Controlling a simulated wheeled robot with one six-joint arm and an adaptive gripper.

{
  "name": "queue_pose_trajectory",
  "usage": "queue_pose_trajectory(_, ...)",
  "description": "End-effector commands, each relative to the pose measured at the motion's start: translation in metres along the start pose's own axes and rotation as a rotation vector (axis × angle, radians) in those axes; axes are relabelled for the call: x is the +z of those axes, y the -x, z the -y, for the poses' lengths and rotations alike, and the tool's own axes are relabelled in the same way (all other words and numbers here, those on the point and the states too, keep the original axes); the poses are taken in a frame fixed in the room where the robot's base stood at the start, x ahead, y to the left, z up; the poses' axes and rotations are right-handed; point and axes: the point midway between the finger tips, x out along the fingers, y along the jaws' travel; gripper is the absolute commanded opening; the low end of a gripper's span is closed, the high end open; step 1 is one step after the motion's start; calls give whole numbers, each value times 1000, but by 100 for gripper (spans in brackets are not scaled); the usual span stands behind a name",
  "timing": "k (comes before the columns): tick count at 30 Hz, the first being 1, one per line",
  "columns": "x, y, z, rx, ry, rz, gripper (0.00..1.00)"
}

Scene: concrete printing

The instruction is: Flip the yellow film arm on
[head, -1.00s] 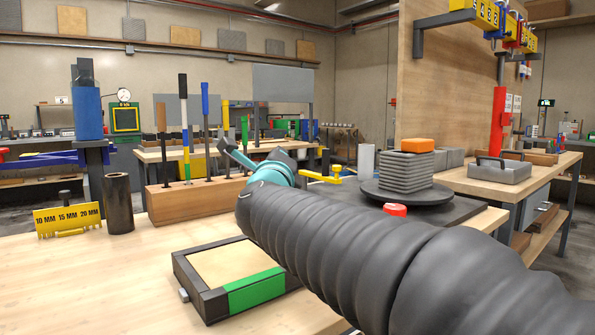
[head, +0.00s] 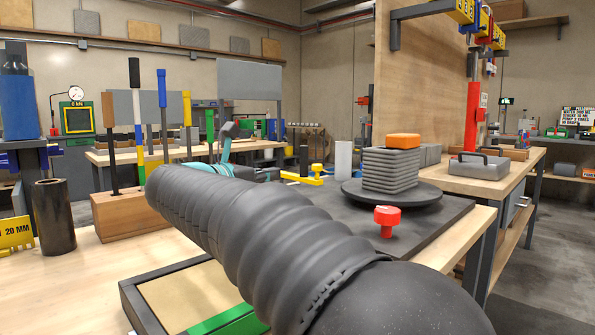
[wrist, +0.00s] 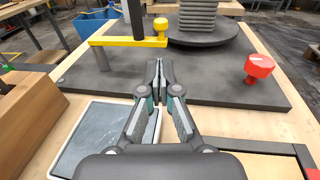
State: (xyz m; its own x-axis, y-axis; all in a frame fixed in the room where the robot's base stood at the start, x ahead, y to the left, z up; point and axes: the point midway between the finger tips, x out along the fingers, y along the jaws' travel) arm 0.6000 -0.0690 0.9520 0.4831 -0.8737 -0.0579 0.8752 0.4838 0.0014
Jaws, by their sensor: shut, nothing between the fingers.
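In the head view my gripper (head: 227,135) shows partly, left of the film arm, the rest hidden behind my own arm.
A round turntable (head: 412,195) carries stacked grey layers (head: 391,168) with an orange block on top. A red knob (head: 387,218) stands at the plate's front. A grey-filled tray (wrist: 100,135) lies below my gripper. A wooden tool rack (head: 125,212) stands left.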

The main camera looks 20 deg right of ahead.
Motion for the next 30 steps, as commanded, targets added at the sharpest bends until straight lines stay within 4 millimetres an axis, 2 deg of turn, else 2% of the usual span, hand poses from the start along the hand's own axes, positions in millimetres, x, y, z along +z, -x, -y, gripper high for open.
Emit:
queue_pose_trajectory(5, 0, -19, 1, -3, 1, 1, 0)
queue_pose_trajectory(21, 1, -115, 1, -2, 1, 1, 0)
queue_pose_trajectory(25, 1, -129, 1, -1, 1, 1, 0)
queue_pose_trajectory(30, 1, -137, 0, 0, 1, 1, 0)
